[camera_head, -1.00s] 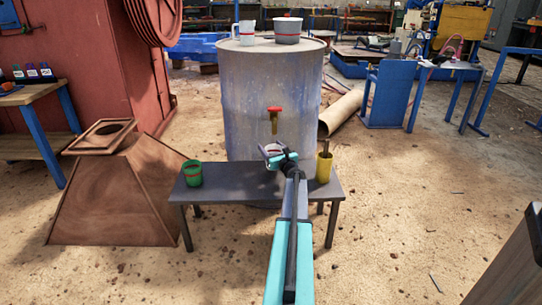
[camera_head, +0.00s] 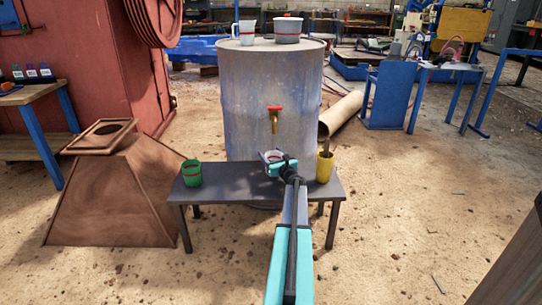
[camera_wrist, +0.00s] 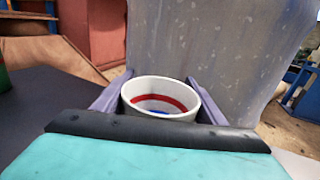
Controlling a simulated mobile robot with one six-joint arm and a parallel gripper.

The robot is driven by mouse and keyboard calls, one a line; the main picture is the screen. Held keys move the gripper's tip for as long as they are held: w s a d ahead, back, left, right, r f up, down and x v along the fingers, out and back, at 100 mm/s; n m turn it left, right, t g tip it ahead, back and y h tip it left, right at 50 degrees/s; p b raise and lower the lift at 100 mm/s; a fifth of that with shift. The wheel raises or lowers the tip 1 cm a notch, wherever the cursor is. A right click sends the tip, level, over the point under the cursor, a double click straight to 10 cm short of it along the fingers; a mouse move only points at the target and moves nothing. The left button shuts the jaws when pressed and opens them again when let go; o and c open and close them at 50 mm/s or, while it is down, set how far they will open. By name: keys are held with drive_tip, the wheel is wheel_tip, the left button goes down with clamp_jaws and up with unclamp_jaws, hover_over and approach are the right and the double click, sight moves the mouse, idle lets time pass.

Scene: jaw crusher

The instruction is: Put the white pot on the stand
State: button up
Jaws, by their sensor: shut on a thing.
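The white pot (camera_wrist: 160,98), with a red band and some blue inside, sits between the two fingers of my gripper (camera_wrist: 152,98) in the wrist view. My gripper is shut on it. In the head view the pot (camera_head: 272,155) shows only in part behind my gripper (camera_head: 275,160), over the middle of the low grey stand (camera_head: 235,185). The stand is a bench-like table in front of the barrel. The pot's underside is hidden, so I cannot tell whether it touches the stand top.
A green cup (camera_head: 192,172) stands at the stand's left end and a yellow cup (camera_head: 324,167) at its right, close to my gripper. A large barrel (camera_head: 270,90) with a red-handled tap (camera_head: 274,115) rises behind. A brown hopper (camera_head: 115,190) is at left.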

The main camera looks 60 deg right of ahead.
drive_tip(key=o, duration=1.3)
drive_tip(key=shift+r, duration=0.15)
drive_tip(key=shift+p+v, duration=1.55)
drive_tip(key=shift+v, duration=4.5)
